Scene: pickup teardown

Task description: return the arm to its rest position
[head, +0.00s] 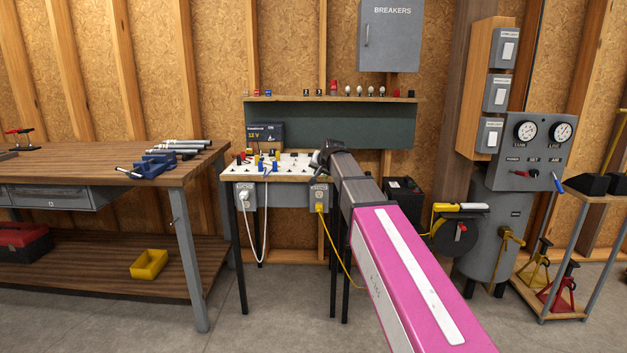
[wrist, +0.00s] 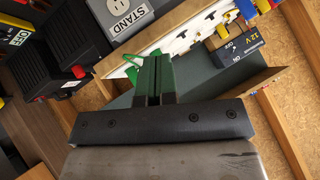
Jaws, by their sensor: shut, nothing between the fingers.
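My arm, with a pink and white link, reaches from the lower right to the small bench in the head view. My gripper (head: 322,158) is at its far end, small and dark, by the right end of the bench's white board (head: 285,164). In the wrist view the two dark green fingers of my gripper (wrist: 153,62) are together with nothing between them. They overlap part of the white board (wrist: 190,38) in that view; I cannot tell how far apart they are from it.
A 12 V power supply (head: 265,133) stands behind the board. A black battery-like box (head: 404,196) and a grey tank (head: 492,235) are to the right. A wooden workbench (head: 95,160) is left. A yellow cord (head: 338,262) hangs below the small bench. Floor is clear between the benches.

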